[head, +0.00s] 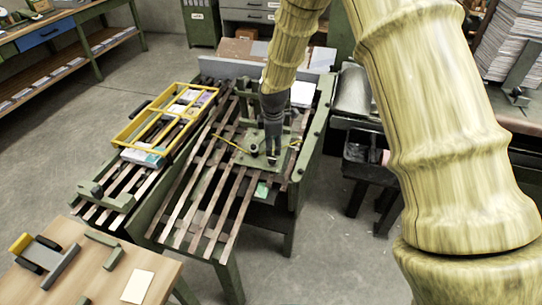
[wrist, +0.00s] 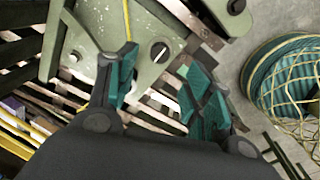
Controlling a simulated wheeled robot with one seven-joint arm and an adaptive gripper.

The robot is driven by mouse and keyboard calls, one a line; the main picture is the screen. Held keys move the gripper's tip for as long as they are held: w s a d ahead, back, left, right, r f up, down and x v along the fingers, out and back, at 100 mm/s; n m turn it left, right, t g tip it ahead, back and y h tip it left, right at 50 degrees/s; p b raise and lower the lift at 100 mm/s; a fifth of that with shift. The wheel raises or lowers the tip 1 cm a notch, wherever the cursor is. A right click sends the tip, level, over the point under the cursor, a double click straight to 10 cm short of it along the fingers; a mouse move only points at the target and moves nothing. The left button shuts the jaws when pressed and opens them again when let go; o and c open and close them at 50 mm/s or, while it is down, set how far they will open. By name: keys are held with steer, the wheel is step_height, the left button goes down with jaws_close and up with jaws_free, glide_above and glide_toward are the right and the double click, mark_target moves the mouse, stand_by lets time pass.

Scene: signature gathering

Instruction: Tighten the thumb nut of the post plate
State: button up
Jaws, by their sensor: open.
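The post plate (head: 262,163) looks like the green metal plate on the slatted bench, under my gripper (head: 272,156). In the wrist view the green plate (wrist: 145,78) fills the upper middle. A round dark piece with a slot (wrist: 160,52) sits on it, just beyond and between my fingertips; it may be the thumb nut, but I cannot be sure. My gripper (wrist: 160,64) is open, its teal-padded fingers apart with nothing between them. A small dark knob (head: 254,149) stands on the plate left of my gripper in the head view.
A yellow divided tray (head: 130,131) lies on the slats at left. A wooden table (head: 90,285) is at front left. A teal round bundle in yellow netting (wrist: 290,80) is at right in the wrist view. Concrete floor (head: 150,68) is clear behind the tray.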

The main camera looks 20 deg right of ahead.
mark_target(272, 158)
steer(key=shift+w+d+f+p, duration=0.1)
steer(key=shift+w+f+p, duration=0.1)
steer(key=shift+f, duration=1.2)
steer(key=shift+w+f+p, duration=0.1)
steer(key=shift+w+f, duration=0.15)
steer(key=shift+f, duration=1.1)
steer(key=shift+w+d+f+p, duration=0.1)
steer(key=shift+w+f+p, duration=0.1)
steer(key=shift+f, duration=1.2)
steer(key=shift+c, duration=0.2)
steer(key=c, duration=1)
